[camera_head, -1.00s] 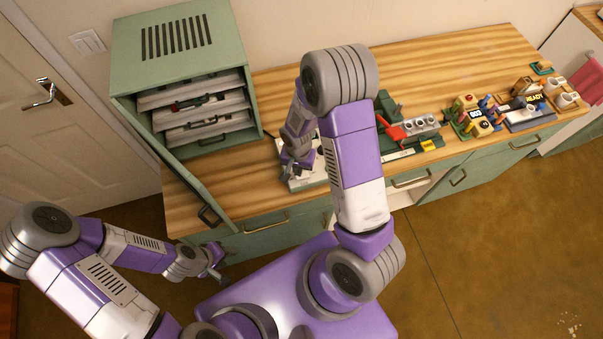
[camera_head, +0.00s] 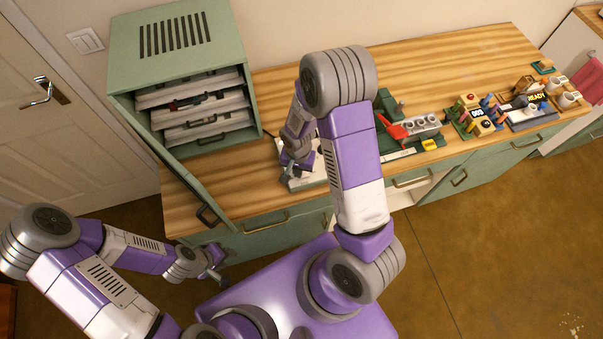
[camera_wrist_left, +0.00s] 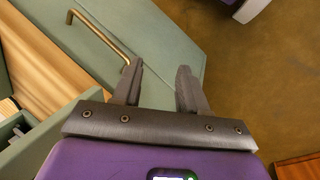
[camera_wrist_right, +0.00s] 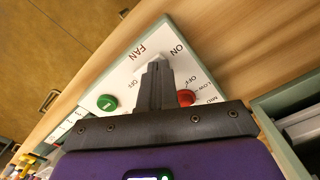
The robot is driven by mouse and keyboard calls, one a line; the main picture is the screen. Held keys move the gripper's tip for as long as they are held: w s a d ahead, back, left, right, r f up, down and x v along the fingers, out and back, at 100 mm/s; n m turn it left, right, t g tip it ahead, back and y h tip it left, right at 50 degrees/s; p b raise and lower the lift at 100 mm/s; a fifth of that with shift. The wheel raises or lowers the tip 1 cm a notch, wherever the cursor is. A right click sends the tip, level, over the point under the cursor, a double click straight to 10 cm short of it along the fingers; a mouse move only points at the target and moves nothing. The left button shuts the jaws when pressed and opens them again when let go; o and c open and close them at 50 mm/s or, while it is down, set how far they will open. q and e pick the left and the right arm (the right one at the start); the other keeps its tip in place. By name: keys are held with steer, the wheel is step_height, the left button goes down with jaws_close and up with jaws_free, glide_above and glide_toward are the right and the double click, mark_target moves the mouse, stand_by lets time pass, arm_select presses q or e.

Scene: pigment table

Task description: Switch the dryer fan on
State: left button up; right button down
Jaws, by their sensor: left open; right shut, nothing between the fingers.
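The dryer (camera_head: 172,60) is a green cabinet with a slotted top and stacked trays, at the left of the bench. Its control panel (camera_head: 310,183) lies on the bench, partly hidden by my right arm. In the right wrist view the white panel (camera_wrist_right: 125,72) carries a FAN label with ON and OFF. My right gripper (camera_wrist_right: 157,66) is shut and empty, its tips at the white fan switch (camera_wrist_right: 150,56). The fingers hide part of the switch, so its setting and contact are unclear. My left gripper (camera_head: 221,276), also in the left wrist view (camera_wrist_left: 158,75), is open and empty.
A green button (camera_wrist_right: 107,102) and a red knob (camera_wrist_right: 186,97) flank my right fingers on the panel. The dryer door (camera_head: 170,160) stands open. A red-handled device (camera_head: 393,130) and several small items stand further right. Bare wood (camera_head: 450,65) lies behind them.

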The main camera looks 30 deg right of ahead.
steer(key=shift+f, duration=0.25)
steer(key=shift+r, duration=0.1)
steer(key=shift+r+p, duration=2.55)
steer(key=shift+r, duration=0.95)
steer(key=s+a+f+n, duration=0.1)
steer(key=a+f, duration=0.1)
steer(key=s+a+f+n+y, duration=0.1)
steer(key=s+a+f, duration=0.1)
steer(key=s+a+f+y, duration=0.1)
steer(key=s+f, duration=0.1)
steer(key=shift+a+f+n, duration=0.2)
steer(key=shift+a+n, duration=0.2)
steer(key=s+a+f+n+y, duration=0.2)
steer(key=s+a+f+n, duration=0.1)
steer(key=s+a, duration=0.35)
step_height(320, 180, down, 16)
steer(key=b, duration=1.5)
steer(key=shift+w+a+r+t, duration=0.2)
steer(key=shift+w+a+t, duration=0.1)
steer(key=shift+w, duration=0.05)
